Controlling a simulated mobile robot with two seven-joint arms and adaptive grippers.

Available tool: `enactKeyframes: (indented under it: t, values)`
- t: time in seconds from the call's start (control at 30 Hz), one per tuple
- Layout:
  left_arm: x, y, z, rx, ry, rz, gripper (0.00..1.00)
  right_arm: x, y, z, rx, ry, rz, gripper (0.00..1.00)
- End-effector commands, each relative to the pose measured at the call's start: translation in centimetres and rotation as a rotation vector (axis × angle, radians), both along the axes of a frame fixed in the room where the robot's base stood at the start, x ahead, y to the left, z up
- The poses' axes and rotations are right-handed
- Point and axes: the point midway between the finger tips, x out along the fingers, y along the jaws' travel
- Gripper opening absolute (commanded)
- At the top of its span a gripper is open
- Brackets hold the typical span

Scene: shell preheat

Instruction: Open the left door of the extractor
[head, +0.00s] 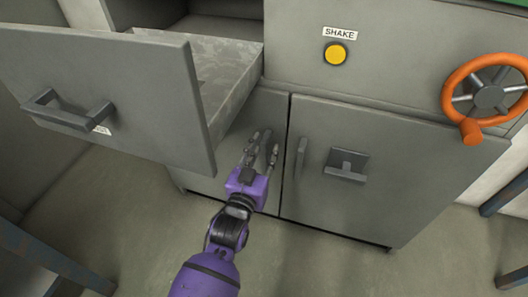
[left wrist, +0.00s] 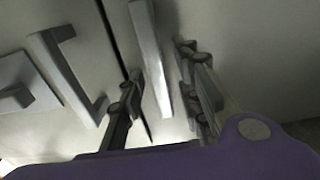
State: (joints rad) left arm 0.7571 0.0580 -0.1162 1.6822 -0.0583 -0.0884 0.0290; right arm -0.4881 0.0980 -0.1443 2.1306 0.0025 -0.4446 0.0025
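The extractor is a grey cabinet with two lower doors. Its left door (head: 268,112) looks shut and is partly hidden by a pulled-out drawer and my gripper. My left gripper (head: 263,147), with a purple body, is in front of this door near the seam. In the left wrist view, the left door's bar handle (left wrist: 150,60) lies between the two spread fingers (left wrist: 162,85). Gaps seem to show beside the handle, so the fingers look open around it; contact cannot be told. My right gripper is in neither view.
The drawer (head: 110,95) juts out above and left of my gripper. The right door (head: 400,170) is shut, with a bar handle (head: 301,158) and a bracket (head: 346,165). A yellow SHAKE button (head: 335,54) and an orange handwheel (head: 490,92) are above. Floor in front is clear.

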Motion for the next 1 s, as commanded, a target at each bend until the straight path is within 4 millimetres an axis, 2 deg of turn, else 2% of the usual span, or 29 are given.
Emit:
enactKeyframes:
  t: [0.13, 0.4, 0.77, 1.0]
  values:
    - [0.0, 0.0, 0.0, 0.000, 0.000, 0.000, 0.31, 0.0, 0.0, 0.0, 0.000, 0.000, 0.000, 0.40]
    - [0.0, 0.0, 0.0, 0.000, 0.000, 0.000, 0.00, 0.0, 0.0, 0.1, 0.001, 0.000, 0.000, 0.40]
    - [-0.1, 0.1, 0.0, 0.002, -0.001, -0.002, 0.00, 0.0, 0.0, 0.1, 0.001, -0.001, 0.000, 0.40]
    - [-1.8, 1.0, 0.1, 0.010, 0.000, -0.043, 0.00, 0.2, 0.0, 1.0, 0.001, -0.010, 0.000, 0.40]
